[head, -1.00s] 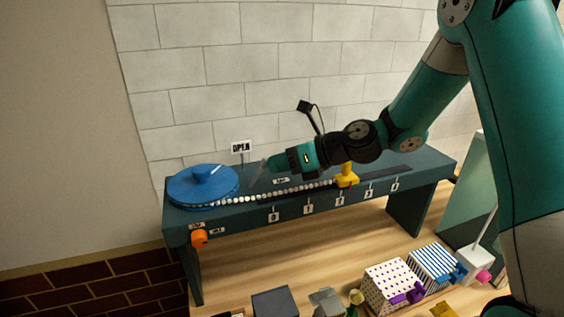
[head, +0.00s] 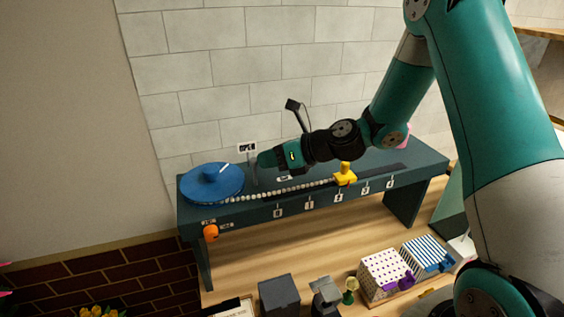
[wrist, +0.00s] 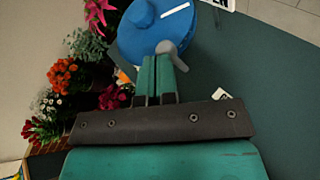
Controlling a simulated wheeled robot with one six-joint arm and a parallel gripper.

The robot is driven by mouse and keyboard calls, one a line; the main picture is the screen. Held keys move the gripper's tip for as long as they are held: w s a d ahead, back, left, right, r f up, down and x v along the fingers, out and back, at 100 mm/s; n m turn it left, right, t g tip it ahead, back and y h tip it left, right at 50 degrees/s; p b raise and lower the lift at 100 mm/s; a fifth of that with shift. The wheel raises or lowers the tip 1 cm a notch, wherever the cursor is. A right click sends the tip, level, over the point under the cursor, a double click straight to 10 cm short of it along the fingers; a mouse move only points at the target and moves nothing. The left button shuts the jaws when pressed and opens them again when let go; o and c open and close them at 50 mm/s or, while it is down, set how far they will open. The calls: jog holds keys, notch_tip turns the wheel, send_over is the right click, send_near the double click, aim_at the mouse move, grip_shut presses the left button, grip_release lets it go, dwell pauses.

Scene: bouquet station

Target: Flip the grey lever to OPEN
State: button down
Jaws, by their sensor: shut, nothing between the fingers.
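The grey lever (wrist: 167,47) shows in the wrist view as a pale rounded end with a short stem, just past my fingertips. In the head view my gripper mostly hides it. My gripper (wrist: 158,62) is shut and empty, its fingertips right at the lever; I cannot tell whether they touch it. In the head view my gripper (head: 260,161) is above the dark teal bench, right of the blue disc (head: 211,184). The white OPEN sign (head: 247,148) stands behind the fingertips, and its edge shows in the wrist view.
A yellow block (head: 345,175) sits on the bench (head: 417,161) by a row of white beads. An orange knob (head: 211,233) is on its front. Boxes, including a dotted one (head: 383,277), stand below in front. Flowers (wrist: 62,75) show at left in the wrist view.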

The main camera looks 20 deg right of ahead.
jog(key=shift+r+p, duration=0.8)
jog(key=shift+s+d, duration=0.1)
jog(key=s+d+r+b, duration=0.3)
jog(key=s+d+r, duration=0.3)
jog(key=s+r, duration=0.2)
dwell(0.6)
